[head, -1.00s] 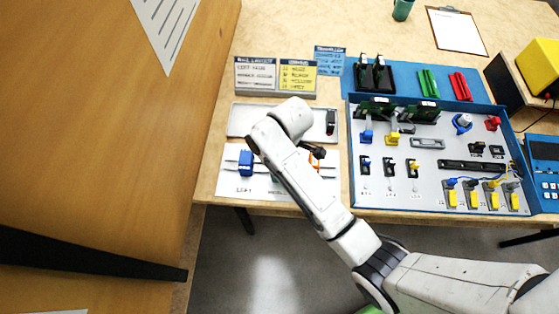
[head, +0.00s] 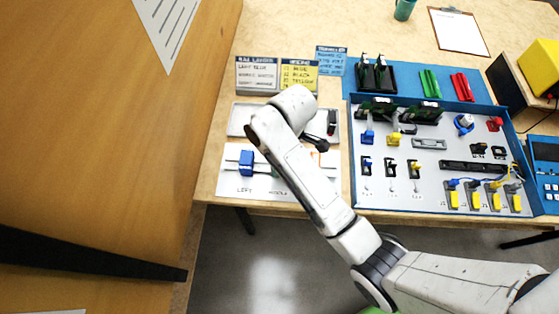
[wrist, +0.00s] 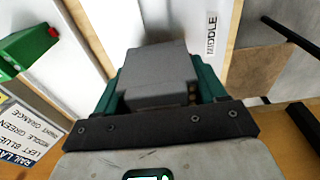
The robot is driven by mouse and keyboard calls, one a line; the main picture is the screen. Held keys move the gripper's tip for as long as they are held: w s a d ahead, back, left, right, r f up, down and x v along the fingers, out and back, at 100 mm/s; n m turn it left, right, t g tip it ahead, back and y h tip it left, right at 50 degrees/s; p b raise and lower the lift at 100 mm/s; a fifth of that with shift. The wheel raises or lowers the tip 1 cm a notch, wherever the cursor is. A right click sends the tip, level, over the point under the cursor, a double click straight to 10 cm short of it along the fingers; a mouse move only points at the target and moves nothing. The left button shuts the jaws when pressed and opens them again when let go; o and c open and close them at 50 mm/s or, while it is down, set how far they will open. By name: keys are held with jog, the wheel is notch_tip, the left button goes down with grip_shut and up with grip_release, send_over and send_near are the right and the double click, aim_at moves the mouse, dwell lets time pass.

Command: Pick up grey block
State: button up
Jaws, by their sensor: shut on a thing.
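The grey block (wrist: 160,75) fills the middle of the wrist view. My gripper (wrist: 160,88) is shut on it, with a dark green finger on each side. The block's lower part and whatever is beneath it are hidden, so I cannot tell its height above the surface. In the head view, my arm covers the block and most of my gripper; only a dark part of the wrist end shows beside the arm.
A blue block (head: 246,163) sits on the rail of the white sheet (head: 232,185). A green block (wrist: 28,48) is at left in the wrist view. A grey tray (head: 243,118) holds a dark piece (head: 331,122). The blue-edged panel (head: 440,208) with several connectors stands right.

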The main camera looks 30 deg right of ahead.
jog(key=s+r+p, duration=0.5)
jog(key=s+r, duration=0.4)
jog(key=s, duration=0.5)
jog(key=shift+a+r, duration=0.3)
jog(key=shift+r, duration=0.05)
jog(key=o, duration=0.6)
jog(key=shift+p, duration=0.3)
jog(key=c, duration=0.6)
jog(key=shift+c, duration=0.2)
jog(key=shift+p, duration=0.45)
